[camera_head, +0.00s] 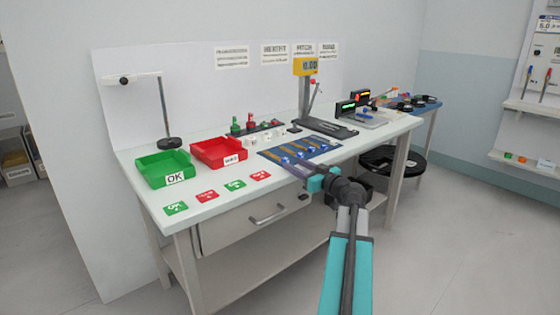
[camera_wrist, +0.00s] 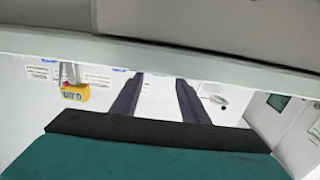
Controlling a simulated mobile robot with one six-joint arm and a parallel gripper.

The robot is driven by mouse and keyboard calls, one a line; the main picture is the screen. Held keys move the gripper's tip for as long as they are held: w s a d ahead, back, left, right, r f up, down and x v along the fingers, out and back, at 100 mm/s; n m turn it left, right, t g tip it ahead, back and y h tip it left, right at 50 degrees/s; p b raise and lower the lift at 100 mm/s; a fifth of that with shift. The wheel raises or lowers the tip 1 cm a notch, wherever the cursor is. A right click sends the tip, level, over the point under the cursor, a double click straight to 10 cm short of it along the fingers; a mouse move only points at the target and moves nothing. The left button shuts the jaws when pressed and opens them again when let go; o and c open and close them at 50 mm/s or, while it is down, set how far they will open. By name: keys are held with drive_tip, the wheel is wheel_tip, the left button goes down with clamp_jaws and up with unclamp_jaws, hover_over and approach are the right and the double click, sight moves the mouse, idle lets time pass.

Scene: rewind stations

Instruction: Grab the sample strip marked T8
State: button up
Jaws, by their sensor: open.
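Several thin brownish sample strips (camera_head: 301,146) lie side by side on a dark blue mat (camera_head: 325,153) on the workbench. Their markings are too small to read, so I cannot tell which is T8. My gripper (camera_head: 290,165) is at the bench's front edge, close to the near side of the mat, and partly covers that edge. In the wrist view my gripper (camera_wrist: 162,80) has its two dark fingers apart with nothing between them. No strip shows in the wrist view.
A green OK bin (camera_head: 153,180) and a red bin (camera_head: 207,162) stand left of the mat, with several red and green cards (camera_head: 235,185) in front. A yellow-headed test stand (camera_head: 305,66) rises behind. A drawer (camera_head: 265,222) is below the bench top.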

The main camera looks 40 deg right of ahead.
sight(288, 161)
drive_tip(key=shift+w+d, duration=0.1)
drive_tip(key=shift+w, duration=1.05)
drive_tip(key=shift+w, duration=0.1)
drive_tip(key=shift+w+d, duration=0.15)
drive_tip(key=shift+w, duration=1.1)
drive_tip(key=shift+w+d, duration=0.1)
drive_tip(key=shift+w, duration=1.15)
drive_tip(key=shift+c, duration=0.2)
clamp_jaws()
